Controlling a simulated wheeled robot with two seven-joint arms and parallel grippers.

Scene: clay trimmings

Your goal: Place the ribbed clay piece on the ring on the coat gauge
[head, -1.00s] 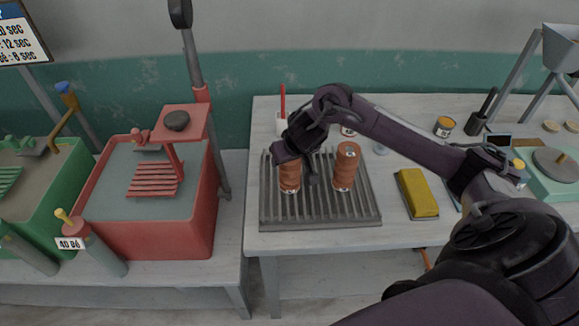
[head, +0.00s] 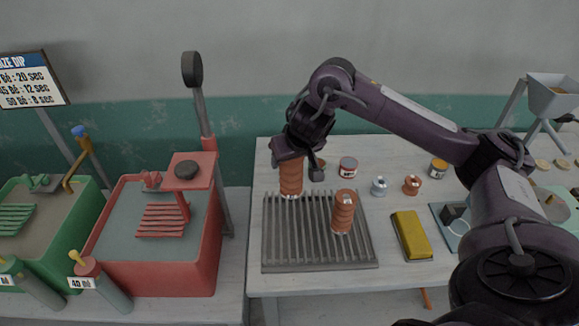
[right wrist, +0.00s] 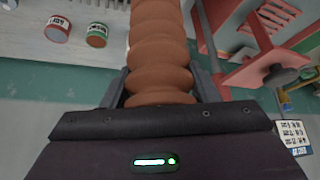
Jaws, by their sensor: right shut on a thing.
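My right gripper (head: 292,158) is shut on a ribbed clay piece (head: 290,181), a brown, upright, ridged cylinder. It is held above the back left of the grey slatted rack (head: 318,262). In the right wrist view the ribbed clay piece (right wrist: 160,45) sits between the two fingers. A second ribbed piece (head: 343,212) stands on the rack, to the right. A pale blue tray with a dark block (head: 452,212) and a light ring shape, perhaps the coat gauge, lies right of the yellow sponge, partly hidden by my right arm. My left gripper is out of view.
A yellow sponge (head: 411,235) lies right of the rack. Small jars (head: 348,164), a silver spool-like item (head: 379,186) and a copper one (head: 412,185) stand behind it. A red dip tank (head: 150,268) and a green one (head: 80,235) stand left.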

